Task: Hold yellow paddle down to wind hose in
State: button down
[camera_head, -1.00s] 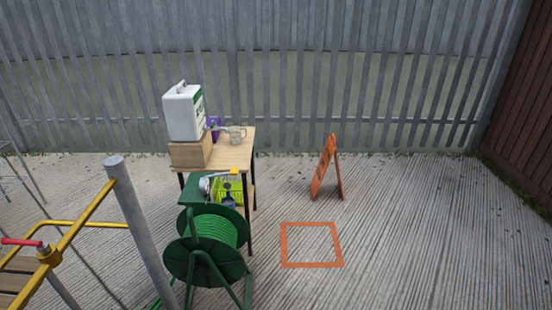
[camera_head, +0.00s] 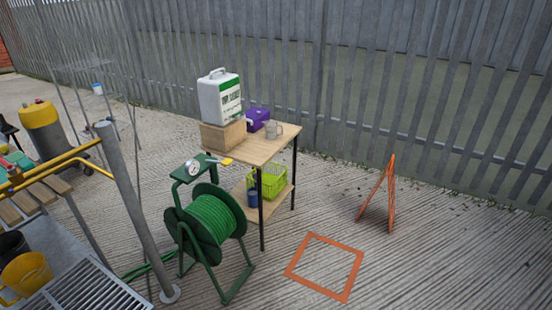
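The green hose reel (camera_head: 212,222) stands on the concrete left of centre, with green hose wound on its drum. A green bracket (camera_head: 192,168) on top carries a round white gauge (camera_head: 193,167). The small yellow paddle (camera_head: 227,161) sticks out to the right of the bracket, in front of the wooden table. A length of green hose (camera_head: 150,266) runs from the reel to the lower left. My gripper is not in view.
A wooden table (camera_head: 268,148) with a white jerrycan (camera_head: 220,97) stands behind the reel. A grey post (camera_head: 135,215) and yellow rail (camera_head: 60,165) stand left. An orange square (camera_head: 327,257) is marked on open ground right. An orange A-board (camera_head: 390,195) stands beyond.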

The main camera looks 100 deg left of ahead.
aim_at(227, 162)
jog(key=i, duration=0.35)
jog(key=u, duration=2.65)
jog(key=i, duration=2.55)
jog(key=u, duration=2.85)
